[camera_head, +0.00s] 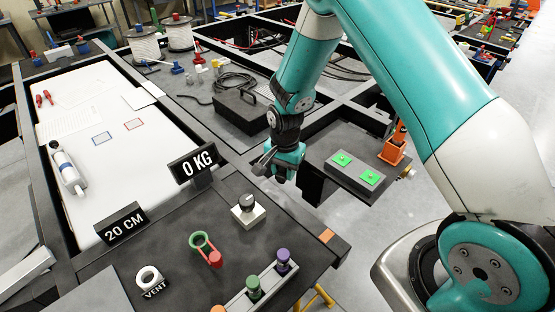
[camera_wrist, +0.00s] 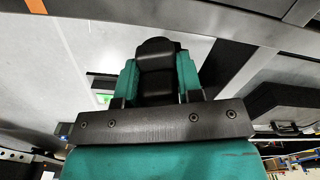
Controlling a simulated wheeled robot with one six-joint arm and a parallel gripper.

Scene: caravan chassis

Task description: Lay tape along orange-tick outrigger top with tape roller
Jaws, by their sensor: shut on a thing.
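My gripper (camera_head: 284,172) hangs beyond the far right side of the dark bench-like surface, left of the grey plate with green pads. In the wrist view its teal fingers (camera_wrist: 158,82) are closed around a dark block-like thing (camera_wrist: 157,60). The thing is mostly hidden, and I cannot tell whether it is the tape roller. An orange tick (camera_head: 327,236) marks the right corner of a dark outrigger top (camera_head: 290,222). In the wrist view an orange tick (camera_wrist: 36,6) shows at the upper left. I cannot make out tape on the outrigger.
A small knob on a white block (camera_head: 247,212), a green ring (camera_head: 201,241) and coloured plugs (camera_head: 254,287) stand on the dark surface. A "0 KG" sign (camera_head: 193,164) stands left of my gripper. An orange tool (camera_head: 395,147) stands on the plate at right.

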